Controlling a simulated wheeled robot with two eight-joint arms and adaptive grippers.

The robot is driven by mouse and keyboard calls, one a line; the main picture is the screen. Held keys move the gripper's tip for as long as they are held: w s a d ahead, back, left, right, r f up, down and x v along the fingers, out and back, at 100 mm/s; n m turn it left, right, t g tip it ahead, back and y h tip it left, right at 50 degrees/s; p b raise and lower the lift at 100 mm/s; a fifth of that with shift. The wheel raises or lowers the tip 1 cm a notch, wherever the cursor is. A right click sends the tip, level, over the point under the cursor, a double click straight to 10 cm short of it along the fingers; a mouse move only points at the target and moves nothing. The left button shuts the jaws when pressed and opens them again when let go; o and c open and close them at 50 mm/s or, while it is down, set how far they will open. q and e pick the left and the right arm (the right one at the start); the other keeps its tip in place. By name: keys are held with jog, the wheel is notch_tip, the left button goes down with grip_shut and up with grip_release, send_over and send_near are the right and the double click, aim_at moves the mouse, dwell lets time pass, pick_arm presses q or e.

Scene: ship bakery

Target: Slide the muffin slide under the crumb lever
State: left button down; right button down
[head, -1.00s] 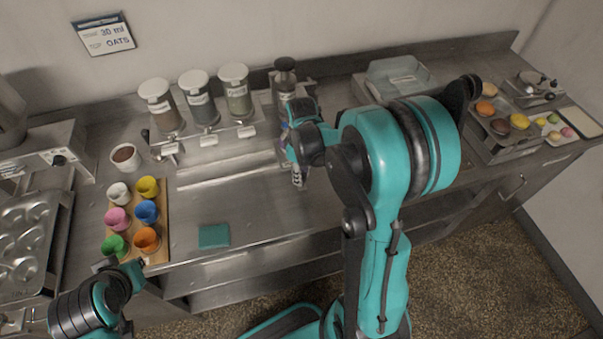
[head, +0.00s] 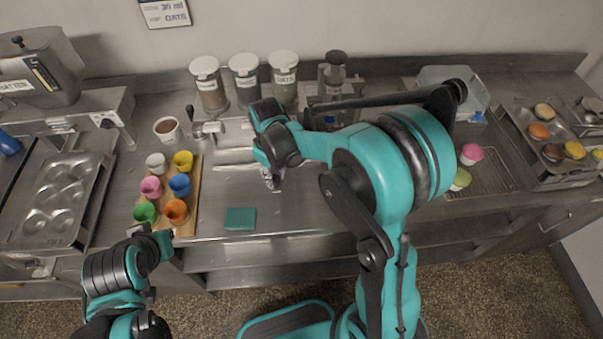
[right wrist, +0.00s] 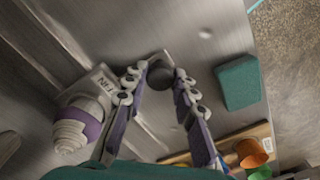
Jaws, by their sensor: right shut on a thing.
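My right gripper (head: 270,180) is low over the counter, below the row of jars. In the right wrist view, its fingers (right wrist: 160,78) are shut on the dark round knob (right wrist: 161,73) of the muffin slide (right wrist: 103,82), a metal piece with partly readable lettering. A white swirled top in a purple cup (right wrist: 75,128) is at the slide's far end. The arm hides the slide in the head view. A dispenser lever (head: 207,129) shows under the leftmost jar (head: 209,84); I cannot read which lever is crumb. My left gripper (head: 150,238) is near the cup board, its fingers unclear.
A board (head: 190,215) of several coloured cups stands left of a teal block (head: 240,218). A white bowl (head: 168,130) sits behind the board. A muffin tin (head: 65,200) is at left, a wire rack (head: 490,180) at right. The counter's front edge is close.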

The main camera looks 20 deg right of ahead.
jog(key=w+a, duration=0.1)
jog(key=a, duration=0.3)
jog(key=w+a, duration=0.1)
jog(key=a, duration=0.4)
jog(key=w+a, duration=0.1)
jog(key=a, duration=0.4)
jog(key=shift+w+a, duration=0.15)
jog(key=shift+w, duration=0.05)
jog(key=shift+a, duration=0.2)
jog(key=c, duration=1.2)
grip_release()
jog(key=shift+a, duration=0.1)
jog(key=shift+w+a, duration=0.1)
jog(key=shift+r, duration=0.4)
notch_tip(320, 180, up, 11)
jog(key=shift+r, duration=0.1)
